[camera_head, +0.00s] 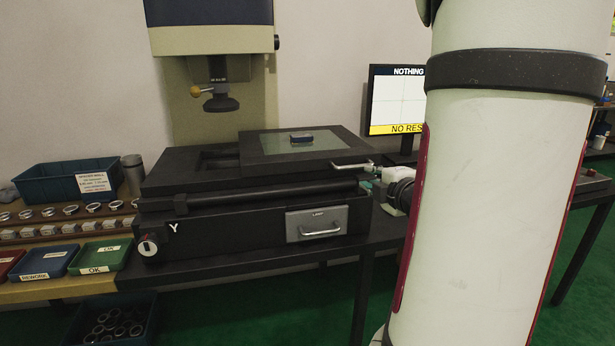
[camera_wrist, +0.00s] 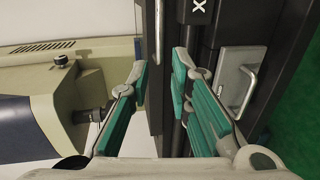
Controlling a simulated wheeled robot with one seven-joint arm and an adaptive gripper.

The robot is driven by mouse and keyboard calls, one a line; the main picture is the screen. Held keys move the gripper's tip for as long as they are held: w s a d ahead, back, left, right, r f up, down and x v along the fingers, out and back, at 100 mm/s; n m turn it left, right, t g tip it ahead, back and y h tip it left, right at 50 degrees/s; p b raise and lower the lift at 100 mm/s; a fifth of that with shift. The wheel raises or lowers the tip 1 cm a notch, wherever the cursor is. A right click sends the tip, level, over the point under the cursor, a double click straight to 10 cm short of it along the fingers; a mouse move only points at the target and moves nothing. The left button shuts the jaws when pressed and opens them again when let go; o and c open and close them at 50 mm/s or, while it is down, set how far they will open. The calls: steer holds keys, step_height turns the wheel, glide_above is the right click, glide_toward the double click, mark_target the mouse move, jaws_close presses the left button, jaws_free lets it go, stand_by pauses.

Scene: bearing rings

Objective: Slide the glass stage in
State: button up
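The glass stage (camera_head: 270,146) is a dark plate with a greenish glass pane, on top of the black measuring machine base (camera_head: 250,225). It sits to the right of the machine's lens (camera_head: 221,103). A small dark blue block (camera_head: 301,137) lies on the glass. A metal bar handle (camera_head: 352,166) sticks out at the stage's front right corner. My gripper (camera_wrist: 161,76) has its green fingers apart. In the wrist view, a metal bar (camera_wrist: 158,30) and a dark edge show beyond the gap between them. In the head view my gripper is at the base's right end, partly hidden by my arm.
A lamp drawer (camera_head: 317,224) with its own handle is on the base front. A knob (camera_head: 149,246) sits at the front left. Bins and ring racks (camera_head: 70,228) stand at left. A monitor (camera_head: 396,100) stands behind, partly covered by my arm.

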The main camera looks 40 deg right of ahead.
mark_target(351, 168)
steer(key=b+x, duration=0.1)
steer(key=x, duration=1.2)
steer(key=shift+w+d, duration=0.2)
jaws_close()
